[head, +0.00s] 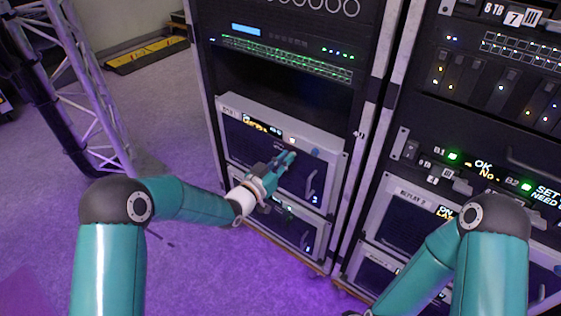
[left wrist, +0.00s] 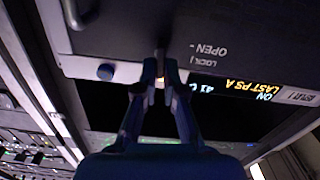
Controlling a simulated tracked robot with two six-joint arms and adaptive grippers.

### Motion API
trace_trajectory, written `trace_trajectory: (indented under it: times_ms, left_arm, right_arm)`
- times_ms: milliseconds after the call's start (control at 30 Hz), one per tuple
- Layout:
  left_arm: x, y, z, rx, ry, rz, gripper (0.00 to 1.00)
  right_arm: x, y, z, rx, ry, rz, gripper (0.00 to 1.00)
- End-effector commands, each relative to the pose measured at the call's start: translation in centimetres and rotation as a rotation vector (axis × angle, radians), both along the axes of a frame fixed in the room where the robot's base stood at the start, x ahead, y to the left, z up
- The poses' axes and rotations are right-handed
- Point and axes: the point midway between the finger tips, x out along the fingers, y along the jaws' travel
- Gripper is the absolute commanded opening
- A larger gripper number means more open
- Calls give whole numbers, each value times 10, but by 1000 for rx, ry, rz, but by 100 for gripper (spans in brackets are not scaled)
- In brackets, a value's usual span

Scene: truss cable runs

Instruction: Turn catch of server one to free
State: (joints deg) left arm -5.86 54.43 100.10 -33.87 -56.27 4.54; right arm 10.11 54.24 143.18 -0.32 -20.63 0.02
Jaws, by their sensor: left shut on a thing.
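The upper grey-framed server (head: 330,150), which I take as server one, sits in the left rack with a dark front panel and a lit display. In the left wrist view its panel (left wrist: 120,35) appears upside down, with LOCK and OPEN printed beside the catch (left wrist: 160,54). My left gripper (head: 288,157) is at the panel; its fingertips (left wrist: 160,72) are shut on the small catch. The fingers partly hide the catch, and its exact angle is hard to tell. My right gripper is out of view.
A handle (head: 312,183) stands out on the server's right side. A second similar unit (head: 285,225) lies below. Another rack (head: 465,120) with lit bays stands to the right.

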Motion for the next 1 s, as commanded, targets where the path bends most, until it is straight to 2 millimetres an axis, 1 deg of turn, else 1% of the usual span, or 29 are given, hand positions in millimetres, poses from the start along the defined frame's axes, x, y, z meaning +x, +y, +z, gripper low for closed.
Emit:
trace_trajectory:
  times_ms: [33,400,700,1000]
  left_arm:
    - [3,3,1,-29,8,8,0]
    - [6,6,1,-291,194,7,0]
    - [8,8,0,-523,362,7,0]
    - [10,10,-2,-754,528,5,0]
  right_arm:
    - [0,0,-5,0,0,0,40]
    - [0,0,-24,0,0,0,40]
    - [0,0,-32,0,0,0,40]
    - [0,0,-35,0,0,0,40]
